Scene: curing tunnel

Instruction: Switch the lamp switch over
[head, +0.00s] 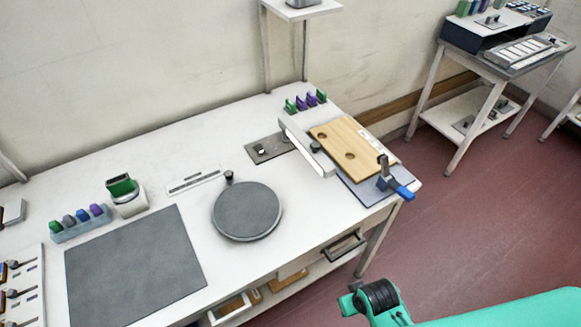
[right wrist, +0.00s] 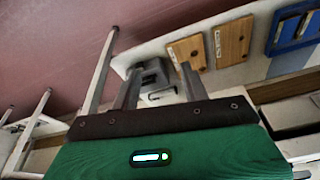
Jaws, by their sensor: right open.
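A small dark grey plate (head: 268,148) with a small raised dark part lies at the back of the white table in the head view. It looks like a switch plate, but I cannot tell surely that it is the lamp switch or which way it is set. A white bar beside it may be the lamp (head: 306,146). My right gripper (right wrist: 160,88) is open and empty in the right wrist view, with a grey block (right wrist: 152,76) seen beyond its fingers, apparently not held. In the head view only part of my right arm shows, low at the right. My left gripper is out of view.
The white table (head: 165,170) carries a round grey disc (head: 246,211), a dark mat (head: 133,268), and a wooden board (head: 352,147) with a blue-handled clamp (head: 396,186). A shelf post (head: 266,50) stands behind. Wooden pieces (right wrist: 187,52) show in the right wrist view.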

